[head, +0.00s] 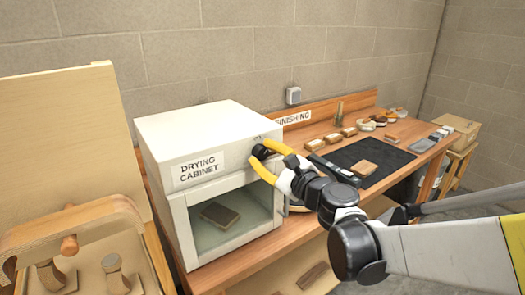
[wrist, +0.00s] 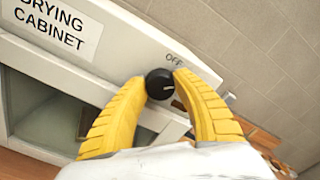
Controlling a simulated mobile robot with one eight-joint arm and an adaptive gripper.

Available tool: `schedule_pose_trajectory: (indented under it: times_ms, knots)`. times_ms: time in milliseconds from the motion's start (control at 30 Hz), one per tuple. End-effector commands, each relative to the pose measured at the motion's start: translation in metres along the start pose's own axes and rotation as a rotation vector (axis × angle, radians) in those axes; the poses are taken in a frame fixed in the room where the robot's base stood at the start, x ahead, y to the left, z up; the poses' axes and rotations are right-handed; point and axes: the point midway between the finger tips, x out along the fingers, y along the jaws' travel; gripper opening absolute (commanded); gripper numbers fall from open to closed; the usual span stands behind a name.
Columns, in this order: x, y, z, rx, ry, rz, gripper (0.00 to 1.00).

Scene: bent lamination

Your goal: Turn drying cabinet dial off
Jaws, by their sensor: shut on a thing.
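The white drying cabinet (head: 205,125) stands on the wooden bench, its label on the upper front panel. Its black dial (wrist: 160,84) is on the right of that panel, with the word OFF printed above it in the wrist view. The dial's pale pointer mark lies toward the right, not straight at the word. My gripper (wrist: 158,82) has its two yellow fingers on either side of the dial, shut on it. In the head view the fingers partly hide the dial (head: 260,152).
A dark block (head: 220,214) lies behind the cabinet's glass front. To the right, the bench holds a black mat (head: 362,163), a brown block (head: 364,167) and several small wooden pieces. A wooden form with a curved piece (head: 75,225) stands at the left.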

Motion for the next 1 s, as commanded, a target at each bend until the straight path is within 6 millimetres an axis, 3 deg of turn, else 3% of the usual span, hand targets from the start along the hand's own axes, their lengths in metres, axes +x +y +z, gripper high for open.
schedule_pose_trajectory:
  times_ms: [667,700,767,1000]
  knots:
    - [0.0006,-0.0001,0.0001,-0.074,0.0,0.0,0.03]
    - [0.0006,-0.0001,0.0001,-0.074,0.0,0.0,0.36]
    - [0.0006,-0.0001,0.0001,-0.074,0.0,0.0,0.54]
    - [0.0003,0.0005,0.0,-0.074,0.0,0.0,0.57]
